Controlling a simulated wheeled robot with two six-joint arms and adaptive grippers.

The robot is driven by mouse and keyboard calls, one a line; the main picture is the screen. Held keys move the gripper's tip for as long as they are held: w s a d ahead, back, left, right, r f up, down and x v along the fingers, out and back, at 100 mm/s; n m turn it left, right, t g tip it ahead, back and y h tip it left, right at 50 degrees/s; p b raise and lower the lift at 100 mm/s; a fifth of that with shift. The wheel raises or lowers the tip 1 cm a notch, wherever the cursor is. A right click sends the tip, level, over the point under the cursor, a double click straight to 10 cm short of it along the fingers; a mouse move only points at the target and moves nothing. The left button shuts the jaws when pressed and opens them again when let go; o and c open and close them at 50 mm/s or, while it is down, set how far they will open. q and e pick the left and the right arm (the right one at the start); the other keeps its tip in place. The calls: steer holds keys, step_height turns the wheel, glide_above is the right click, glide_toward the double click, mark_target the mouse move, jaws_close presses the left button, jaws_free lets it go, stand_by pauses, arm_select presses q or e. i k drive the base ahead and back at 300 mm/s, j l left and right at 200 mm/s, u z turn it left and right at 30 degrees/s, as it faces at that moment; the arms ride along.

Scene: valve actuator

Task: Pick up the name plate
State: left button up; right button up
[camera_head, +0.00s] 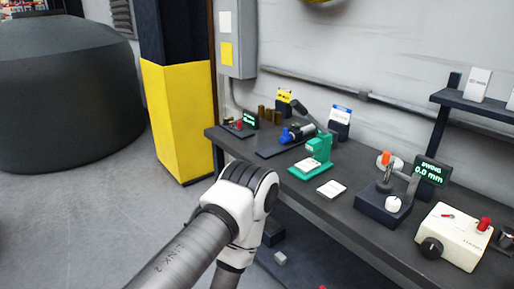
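A small flat white plate (331,189) lies on the dark workbench top, near its front edge, just right of the green press (314,158). It looks like the name plate, but any lettering is too small to read. Another pale flat piece (308,165) is on the base of the green press. One of my arms reaches up from the bottom of the view, its elbow in front of the bench's left part. Neither gripper shows in the view.
The workbench (350,213) runs along the wall. A dark gauge fixture (385,205) with a "0.0 mm" display (430,172) and a cream control box (455,236) stand at the right. Blue-and-black tooling (290,137) is behind the press. A yellow pillar (180,120) stands at the left.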

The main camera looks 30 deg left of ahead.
mark_target(307, 166)
steer(key=i+j+u, duration=0.2)
steer(key=i, duration=0.3)
steer(key=i+j+u, duration=0.15)
steer(key=i+j, duration=0.2)
steer(key=i, duration=0.2)
